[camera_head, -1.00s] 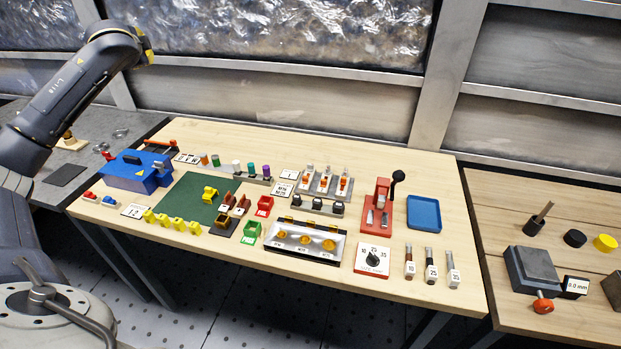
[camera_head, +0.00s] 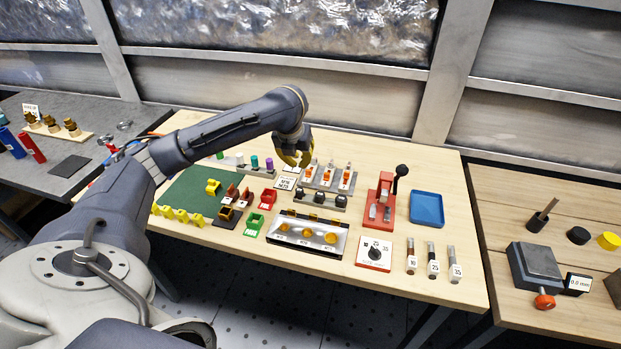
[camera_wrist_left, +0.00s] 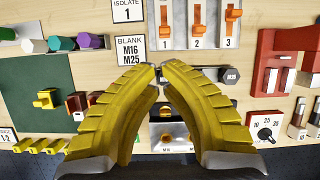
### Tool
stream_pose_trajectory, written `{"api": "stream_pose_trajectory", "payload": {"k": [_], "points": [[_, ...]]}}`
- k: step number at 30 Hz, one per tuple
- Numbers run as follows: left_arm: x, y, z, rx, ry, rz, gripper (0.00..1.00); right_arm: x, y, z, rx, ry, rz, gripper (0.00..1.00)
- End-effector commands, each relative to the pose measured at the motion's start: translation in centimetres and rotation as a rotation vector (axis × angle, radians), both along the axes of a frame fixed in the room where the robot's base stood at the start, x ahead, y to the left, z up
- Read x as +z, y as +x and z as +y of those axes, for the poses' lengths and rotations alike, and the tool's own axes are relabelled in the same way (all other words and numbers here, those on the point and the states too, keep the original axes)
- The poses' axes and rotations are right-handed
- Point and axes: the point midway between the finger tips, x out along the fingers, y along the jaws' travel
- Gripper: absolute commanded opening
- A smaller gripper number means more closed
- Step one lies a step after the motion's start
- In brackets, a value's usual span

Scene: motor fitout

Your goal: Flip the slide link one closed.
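The slide link block (camera_head: 319,185) carries three orange links in a row, each on a grey-and-white base. Link one (camera_head: 308,173) is the leftmost, and it also shows at the top of the left wrist view (camera_wrist_left: 164,22), above the number 1. Links two (camera_wrist_left: 198,25) and three (camera_wrist_left: 231,22) stand to its right. My left gripper (camera_head: 294,160) hovers just left of the block, apart from link one. My right gripper is out of view.
Below the links lies a grey rail with black knobs (camera_head: 319,199). A BLANK M16 M25 label (camera_wrist_left: 131,48) lies left of it. A red press with a black lever (camera_head: 382,200) and a blue tray (camera_head: 426,208) stand to the right. Coloured cylinders (camera_head: 254,162) stand to the left.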

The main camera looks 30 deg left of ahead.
Motion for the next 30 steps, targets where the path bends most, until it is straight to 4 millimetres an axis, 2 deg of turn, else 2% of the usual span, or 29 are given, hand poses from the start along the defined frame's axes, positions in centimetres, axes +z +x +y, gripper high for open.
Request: {"api": "stream_pose_trajectory", "payload": {"k": [4, 17, 20, 30], "points": [[-0.4, -0.4, -0.7, -0.048, 0.012, 0.022, 0.0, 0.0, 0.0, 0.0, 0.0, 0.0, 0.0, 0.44], [-0.8, -0.3, -0.8, -0.052, 0.012, 0.025, 0.0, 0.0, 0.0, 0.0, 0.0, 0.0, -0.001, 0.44], [-1.6, 0.0, -0.7, -0.05, 0.009, 0.026, 0.0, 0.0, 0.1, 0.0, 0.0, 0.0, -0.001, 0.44], [-6.2, 1.7, -0.2, -0.049, 0.009, 0.026, 0.0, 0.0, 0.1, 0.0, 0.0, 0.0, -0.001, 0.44]]}}
